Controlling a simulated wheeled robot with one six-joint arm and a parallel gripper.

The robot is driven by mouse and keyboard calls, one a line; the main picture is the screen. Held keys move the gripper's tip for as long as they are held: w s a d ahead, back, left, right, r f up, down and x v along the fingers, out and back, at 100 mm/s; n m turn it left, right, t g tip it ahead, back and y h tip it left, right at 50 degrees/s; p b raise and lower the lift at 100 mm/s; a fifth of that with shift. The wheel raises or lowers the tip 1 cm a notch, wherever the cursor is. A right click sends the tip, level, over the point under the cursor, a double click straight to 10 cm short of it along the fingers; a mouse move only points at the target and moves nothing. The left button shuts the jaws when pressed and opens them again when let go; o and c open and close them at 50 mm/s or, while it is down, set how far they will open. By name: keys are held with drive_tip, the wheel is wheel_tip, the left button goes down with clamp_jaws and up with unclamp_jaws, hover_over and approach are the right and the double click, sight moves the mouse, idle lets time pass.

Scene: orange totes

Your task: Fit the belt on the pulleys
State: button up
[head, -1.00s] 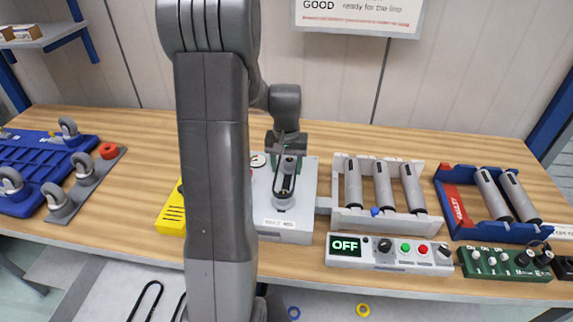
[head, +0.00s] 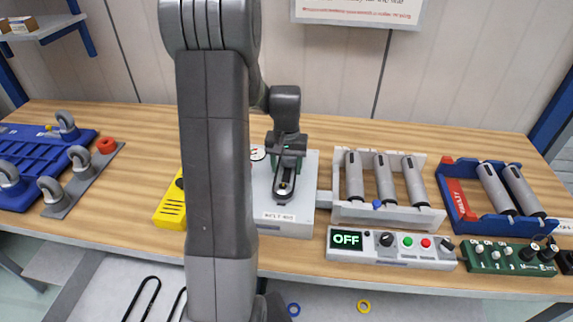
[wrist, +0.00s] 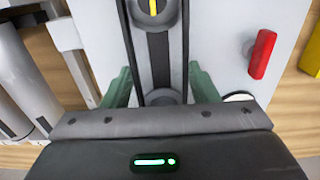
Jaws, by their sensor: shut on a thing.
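The black belt (head: 276,190) is a long loop lying low over the light grey pulley plate (head: 301,203). My gripper (head: 286,152) holds its far end, low over the plate. In the wrist view, the green fingers (wrist: 160,78) stand either side of the belt (wrist: 186,42). Its two strands run alongside a pulley with a yellow mark (wrist: 155,10) and a grey round pulley (wrist: 163,97) between the fingers. I cannot tell whether the belt is seated in the grooves. The grip point is partly hidden by the gripper body.
A red handle (wrist: 262,54) stands on the plate. A yellow block (head: 171,207) is left of the plate, partly behind my arm. A roller rack (head: 434,219) and control box (head: 391,263) showing OFF stand to the right. Spare belts (head: 146,297) and rings lie below the bench.

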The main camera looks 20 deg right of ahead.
drive_tip(key=shift+f, duration=0.35)
idle(0.5)
drive_tip(key=o, duration=1)
drive_tip(key=shift+o, duration=0.2)
drive_tip(key=shift+r, duration=0.15)
wheel_tip(320, 180, up, 7)
drive_tip(key=p, duration=0.4)
idle(0.7)
idle(0.5)
